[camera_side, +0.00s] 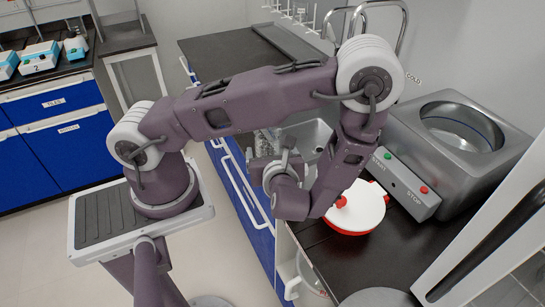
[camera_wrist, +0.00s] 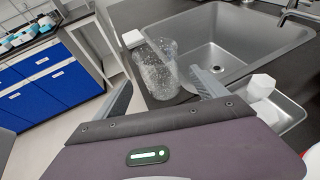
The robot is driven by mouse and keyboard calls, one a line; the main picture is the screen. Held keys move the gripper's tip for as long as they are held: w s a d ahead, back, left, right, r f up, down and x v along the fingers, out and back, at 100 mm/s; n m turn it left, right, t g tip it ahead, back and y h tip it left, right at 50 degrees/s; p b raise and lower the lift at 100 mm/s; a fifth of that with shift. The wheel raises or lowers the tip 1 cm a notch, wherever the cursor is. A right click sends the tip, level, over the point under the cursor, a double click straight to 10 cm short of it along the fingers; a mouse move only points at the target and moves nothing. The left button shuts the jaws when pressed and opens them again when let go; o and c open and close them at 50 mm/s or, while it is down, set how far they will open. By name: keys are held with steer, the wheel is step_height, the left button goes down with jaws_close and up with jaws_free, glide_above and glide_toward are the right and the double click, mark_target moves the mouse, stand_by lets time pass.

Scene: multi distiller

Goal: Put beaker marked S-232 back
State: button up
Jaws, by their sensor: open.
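A clear beaker (camera_wrist: 158,72) with a speckled, wet-looking wall stands upright on the dark counter beside the sink in the wrist view. No marking such as S-232 can be read on it. My gripper (camera_wrist: 162,80) is open, with its two grey fingers apart in front of the beaker, one toward each side of it. I cannot tell whether the fingers touch the glass. In the side view my arm reaches over the counter and hides most of the gripper and the beaker.
The sink (camera_wrist: 225,40) lies right behind the beaker. A metal tray (camera_wrist: 288,112) with white pieces is at right. In the side view, a red-and-white round vessel (camera_side: 356,207) and a steel bath (camera_side: 455,125) with a START/STOP box (camera_side: 403,183) stand right. A peg rack (camera_side: 297,14) is at back.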

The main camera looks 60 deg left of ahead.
steer(key=v, duration=0.5)
steer(key=shift+s+d+r, duration=0.1)
steer(key=shift+d+r, duration=0.05)
steer(key=shift+d, duration=0.1)
steer(key=s+d+r+n+h, duration=0.2)
steer(key=s+r+n+h, duration=0.1)
steer(key=r+n, duration=0.4)
steer(key=s+d+r+n+t+h, duration=0.1)
steer(key=s+d+r+n+h, duration=0.1)
steer(key=r+n+h, duration=0.3)
steer(key=s+d+r+n+h, duration=0.2)
steer(key=s+r+n+h, duration=0.2)
steer(key=r+n, duration=0.5)
steer(key=shift+n+h, duration=0.3)
steer(key=shift+h, duration=0.2)
